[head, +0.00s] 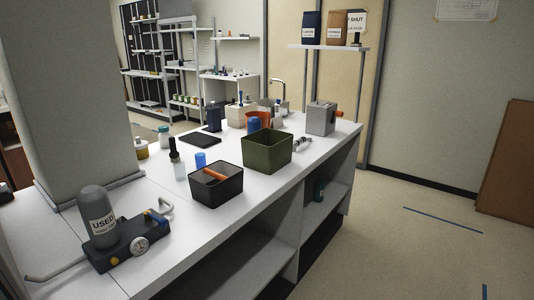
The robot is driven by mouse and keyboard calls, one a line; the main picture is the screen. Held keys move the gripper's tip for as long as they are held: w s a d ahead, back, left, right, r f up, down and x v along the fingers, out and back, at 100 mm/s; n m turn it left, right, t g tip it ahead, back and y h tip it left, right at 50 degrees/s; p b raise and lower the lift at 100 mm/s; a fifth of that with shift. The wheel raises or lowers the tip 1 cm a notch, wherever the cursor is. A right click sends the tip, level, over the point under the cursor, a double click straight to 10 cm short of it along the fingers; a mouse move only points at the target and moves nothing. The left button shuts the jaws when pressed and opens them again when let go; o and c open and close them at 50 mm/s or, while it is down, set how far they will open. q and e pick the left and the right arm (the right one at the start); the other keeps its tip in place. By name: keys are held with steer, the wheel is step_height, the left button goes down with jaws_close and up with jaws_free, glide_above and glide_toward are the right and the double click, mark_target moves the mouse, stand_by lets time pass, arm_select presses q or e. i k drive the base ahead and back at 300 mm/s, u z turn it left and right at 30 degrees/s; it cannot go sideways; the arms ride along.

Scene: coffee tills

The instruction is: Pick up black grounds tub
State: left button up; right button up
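A black open tub (218,194), which looks like the black grounds tub, stands upright on the white counter (180,228), near its front edge. An orange stick-like item (213,174) lies in or across the tub's opening; how deep it sits I cannot tell. Neither of my grippers shows in the head view, so nothing is seen touching the tub.
An olive green bin (267,153) stands behind and right of the tub. A blue cup (200,160) and a dark-topped bottle (175,158) stand behind it. A dark gauge device (128,241) with a grey "USED" canister (97,214) sits front left. Floor (420,245) at right is open.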

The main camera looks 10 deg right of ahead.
mark_target(212, 185)
steer(key=z, duration=0.7)
steer(key=k, duration=0.95)
steer(key=z, duration=1.55)
steer(key=i, duration=0.4)
steer(key=u, duration=0.65)
steer(key=i, duration=2.4)
steer(key=u, duration=1.9)
steer(key=i, duration=1.1)
steer(key=u, duration=1.2)
